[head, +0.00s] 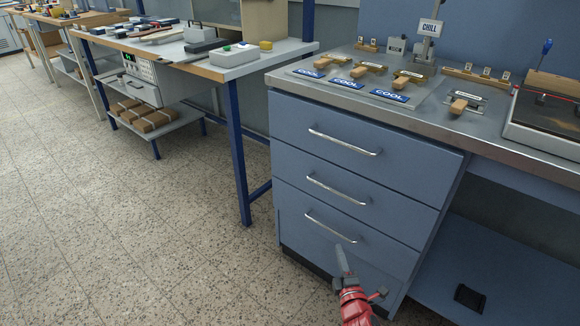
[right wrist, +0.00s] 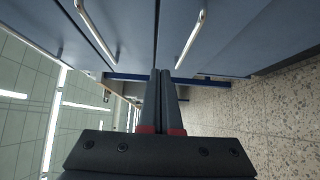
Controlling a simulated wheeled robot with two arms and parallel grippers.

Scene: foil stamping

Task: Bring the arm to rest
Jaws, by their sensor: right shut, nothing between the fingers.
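My right gripper (head: 342,262) is low in front of the blue drawer cabinet (head: 352,150) in the head view, below the counter top and near the lowest drawer handle. In the right wrist view its two dark fingers (right wrist: 168,100) are together with nothing between them. Its red wrist shows at the bottom of the head view. I cannot tell whether the fingertips touch the drawer front. My left gripper is in neither view.
The metal counter (head: 462,135) holds COOL plates (head: 345,83), wood-handled pieces, a CHILL sign (head: 431,27) and a dark tray (head: 545,115). A grey workbench (head: 215,60) with blue legs stands to the left. The speckled floor (head: 150,235) between is clear.

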